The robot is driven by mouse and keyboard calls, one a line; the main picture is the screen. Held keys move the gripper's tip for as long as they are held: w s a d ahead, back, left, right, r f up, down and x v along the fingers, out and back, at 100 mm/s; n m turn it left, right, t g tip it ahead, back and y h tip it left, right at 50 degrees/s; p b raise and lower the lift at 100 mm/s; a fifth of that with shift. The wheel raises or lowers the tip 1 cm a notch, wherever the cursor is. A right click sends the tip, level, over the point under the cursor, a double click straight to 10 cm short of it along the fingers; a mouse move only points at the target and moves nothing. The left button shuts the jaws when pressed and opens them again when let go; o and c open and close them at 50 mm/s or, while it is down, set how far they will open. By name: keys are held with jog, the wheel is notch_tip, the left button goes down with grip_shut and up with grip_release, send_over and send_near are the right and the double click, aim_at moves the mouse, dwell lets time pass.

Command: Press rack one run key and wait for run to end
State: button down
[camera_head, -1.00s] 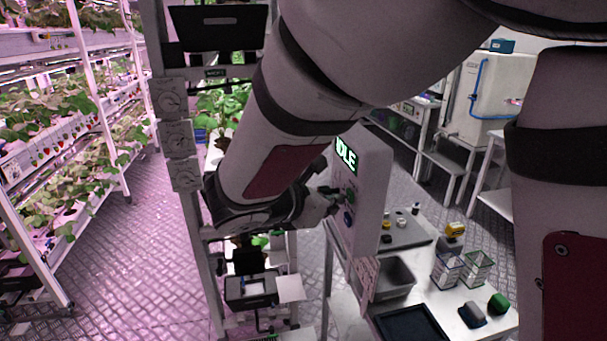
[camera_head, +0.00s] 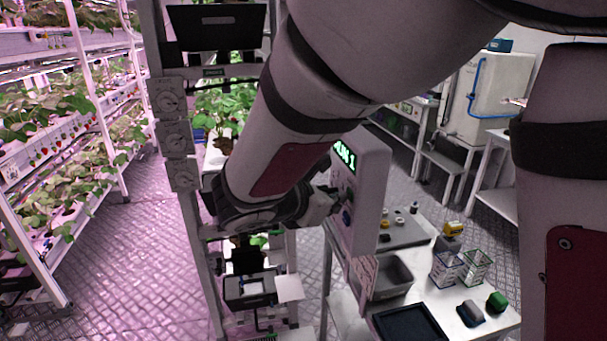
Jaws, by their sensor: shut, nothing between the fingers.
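A grey upright control panel (camera_head: 368,190) stands at the middle of the view. Its lit green display (camera_head: 344,156) is partly covered by my arm; the visible text looks like the end of a word and "1". Dark round keys (camera_head: 347,195) sit below the display on the panel's left face. My gripper (camera_head: 332,200) is shut and empty, with its tip close to these keys. I cannot tell whether it touches one, and my wrist hides part of the panel face.
A metal rack post (camera_head: 200,260) stands left. Plant racks (camera_head: 60,150) line the far left, with open floor between.

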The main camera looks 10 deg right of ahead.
dwell(0.4)
jog(key=shift+s+a, duration=0.1)
jog(key=shift+a, duration=0.75)
jog(key=shift+a, duration=0.15)
jog(key=a, duration=0.3)
jog(key=a+p, duration=0.1)
jog(key=shift+s+a, duration=0.25)
jog(key=shift+a, duration=0.1)
